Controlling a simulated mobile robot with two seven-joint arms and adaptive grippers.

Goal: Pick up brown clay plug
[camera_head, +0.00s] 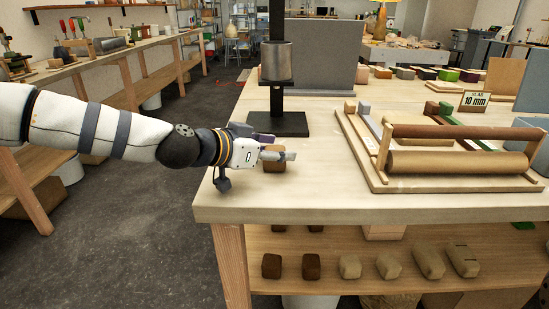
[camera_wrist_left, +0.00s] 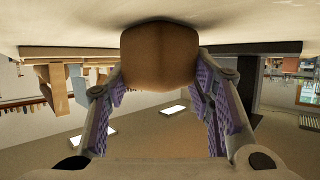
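The brown clay plug (camera_head: 274,164) is a small rounded block near the left front corner of the workbench. My left gripper (camera_head: 277,152) is at it, and one finger passes in front of it in the head view. In the left wrist view, which looks inverted, the plug (camera_wrist_left: 160,55) fills the space between the two purple-padded fingers (camera_wrist_left: 160,85). The pads lie along its sides with no clear gap; whether they press on it cannot be seen. The plug appears to rest on the bench top. My right gripper is in neither view.
A black stand (camera_head: 277,122) with a grey metal cylinder is just behind the plug. A wooden board with a roller (camera_head: 456,162) lies to the right. Several clay blocks (camera_head: 350,266) sit on the shelf below. The bench front between plug and board is clear.

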